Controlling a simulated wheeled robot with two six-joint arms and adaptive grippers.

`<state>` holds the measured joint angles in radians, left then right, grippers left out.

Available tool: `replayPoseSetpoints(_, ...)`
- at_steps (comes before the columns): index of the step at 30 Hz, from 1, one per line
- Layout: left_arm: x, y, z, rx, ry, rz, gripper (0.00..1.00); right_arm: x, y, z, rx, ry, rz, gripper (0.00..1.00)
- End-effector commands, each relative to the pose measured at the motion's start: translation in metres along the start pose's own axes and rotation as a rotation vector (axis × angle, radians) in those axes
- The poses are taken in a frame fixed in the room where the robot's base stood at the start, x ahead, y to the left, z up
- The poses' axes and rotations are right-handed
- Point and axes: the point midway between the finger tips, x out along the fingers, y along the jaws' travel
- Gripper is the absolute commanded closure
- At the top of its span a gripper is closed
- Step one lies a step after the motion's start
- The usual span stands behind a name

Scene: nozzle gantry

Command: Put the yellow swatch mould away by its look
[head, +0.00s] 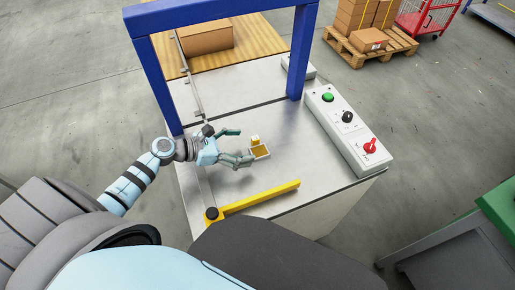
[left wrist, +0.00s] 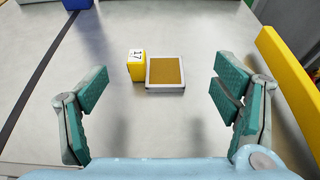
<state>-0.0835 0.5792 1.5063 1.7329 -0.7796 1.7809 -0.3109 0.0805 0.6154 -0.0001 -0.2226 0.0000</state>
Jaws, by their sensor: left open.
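A small yellow block (left wrist: 137,72) with a white top marked "17" stands upright on the grey metal table. Right beside it lies a shallow square tray (left wrist: 180,88) with a pale rim and a mustard-brown inside. I cannot tell whether the two touch. The block (head: 255,140) and the tray (head: 260,152) also show in the head view, just right of my left gripper (head: 243,146). My left gripper is open and empty; in the left wrist view (left wrist: 162,88) both stand ahead between its spread fingers. My right gripper is not in view.
A blue gantry frame (head: 219,15) rises over the table. A yellow bar (head: 262,197) lies along the near side. A control box (head: 347,130) with a green button and a red knob stands at the right. The table between bar and box is clear.

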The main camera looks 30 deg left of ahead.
Motion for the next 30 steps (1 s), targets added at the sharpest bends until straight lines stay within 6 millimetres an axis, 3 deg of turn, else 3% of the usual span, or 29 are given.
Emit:
replayPoseSetpoints(10, 0.054, -0.001, -0.002, -0.001, -0.001, 0.000, 0.18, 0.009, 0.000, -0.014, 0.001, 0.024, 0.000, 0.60)
replayPoseSetpoints(17, 0.059, -0.001, -0.001, 0.002, 0.001, 0.000, 0.18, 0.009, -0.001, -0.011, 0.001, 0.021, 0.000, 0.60)
replayPoseSetpoints(27, 0.058, -0.001, -0.001, 0.002, 0.001, 0.000, 0.71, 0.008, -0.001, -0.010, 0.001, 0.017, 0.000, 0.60)
replayPoseSetpoints(30, 0.058, -0.001, -0.001, 0.002, 0.001, 0.000, 0.76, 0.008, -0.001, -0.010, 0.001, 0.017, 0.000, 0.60)
